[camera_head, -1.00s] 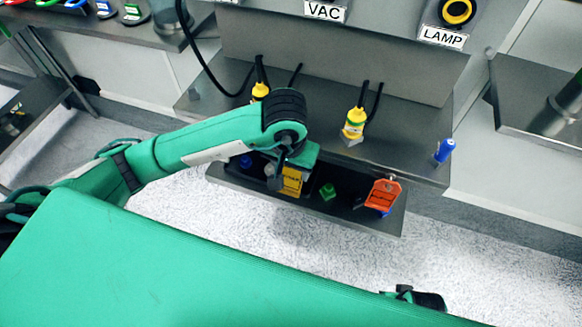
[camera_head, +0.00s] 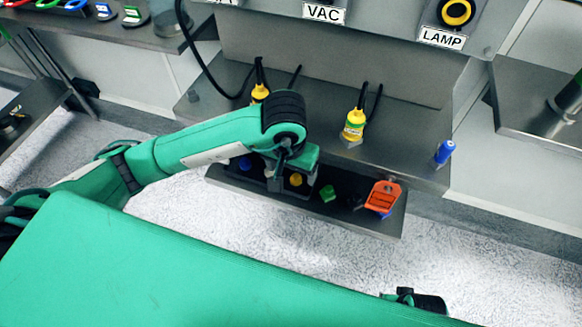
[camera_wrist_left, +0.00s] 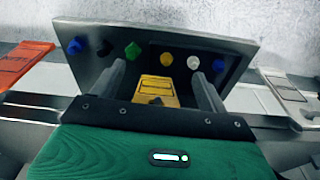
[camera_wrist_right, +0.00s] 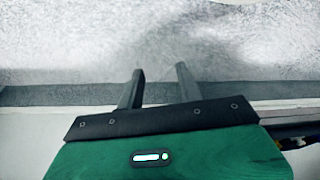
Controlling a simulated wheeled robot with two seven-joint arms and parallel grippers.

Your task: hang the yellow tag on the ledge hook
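The yellow tag (camera_wrist_left: 157,88) shows in the left wrist view, between the fingers and close to the palm, with clear gaps on both sides. I cannot tell what it rests on. In the head view it is hidden, apparently by my left gripper. My left gripper (camera_head: 293,186) is open over the ledge; it also shows in the left wrist view (camera_wrist_left: 160,82). A yellow hook peg (camera_head: 296,180) shows between its fingers, and in the left wrist view (camera_wrist_left: 166,59) it lies just beyond the tag. My right gripper (camera_wrist_right: 159,72) is open and empty over pale floor.
The dark ledge (camera_head: 240,183) carries several coloured pegs, including a green one (camera_head: 327,193). An orange tag (camera_head: 383,194) hangs at its right end.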

